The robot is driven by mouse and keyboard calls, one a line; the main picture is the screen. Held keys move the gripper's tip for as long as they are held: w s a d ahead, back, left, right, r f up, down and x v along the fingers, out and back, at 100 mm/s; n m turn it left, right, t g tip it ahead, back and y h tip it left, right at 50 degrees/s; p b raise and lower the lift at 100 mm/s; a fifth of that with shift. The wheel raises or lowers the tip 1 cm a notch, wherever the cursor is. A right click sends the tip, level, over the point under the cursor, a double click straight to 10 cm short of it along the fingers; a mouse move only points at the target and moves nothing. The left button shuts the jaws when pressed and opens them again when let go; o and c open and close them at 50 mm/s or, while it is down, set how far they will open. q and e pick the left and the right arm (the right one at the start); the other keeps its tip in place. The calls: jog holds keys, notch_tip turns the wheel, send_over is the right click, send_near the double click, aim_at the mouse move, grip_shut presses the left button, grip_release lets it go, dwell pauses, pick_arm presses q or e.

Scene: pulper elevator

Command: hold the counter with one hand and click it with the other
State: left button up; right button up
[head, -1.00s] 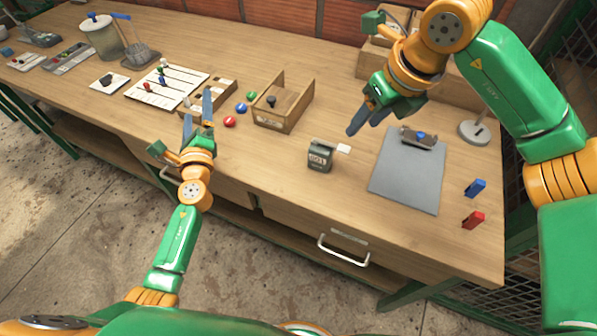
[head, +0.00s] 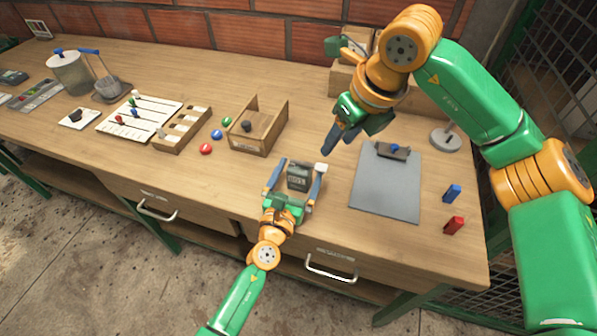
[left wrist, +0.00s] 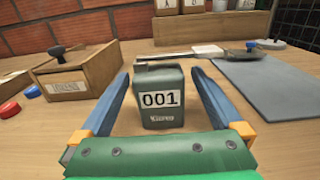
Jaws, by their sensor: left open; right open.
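The counter (head: 299,174) is a small dark grey-green box standing upright on the table near the front edge. In the left wrist view the counter (left wrist: 162,98) shows a white label reading 001. My left gripper (head: 295,168) is open, with one blue finger on each side of the counter; in the left wrist view (left wrist: 160,85) gaps show between the fingers and its sides. My right gripper (head: 338,140) is open and empty, above the table behind and to the right of the counter. Its fingers overlap in the head view.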

pick_arm(q)
jog(key=shift+r, duration=0.1)
jog(key=shift+c, duration=0.2)
pick_arm(e)
jog(key=shift+s, duration=0.1)
pick_arm(q)
jog(key=c, duration=1.4)
jog(key=shift+c, duration=0.4)
pick_arm(e)
grip_shut()
jog(key=w+a+r+m+t+y, duration=0.1)
jog(key=w+a+m+t+y, duration=0.1)
jog(key=a+m, duration=0.4)
jog(key=shift+w+r+t+y, duration=0.4)
jog(key=shift+w+y, duration=0.5)
jog(key=shift+y, duration=0.2)
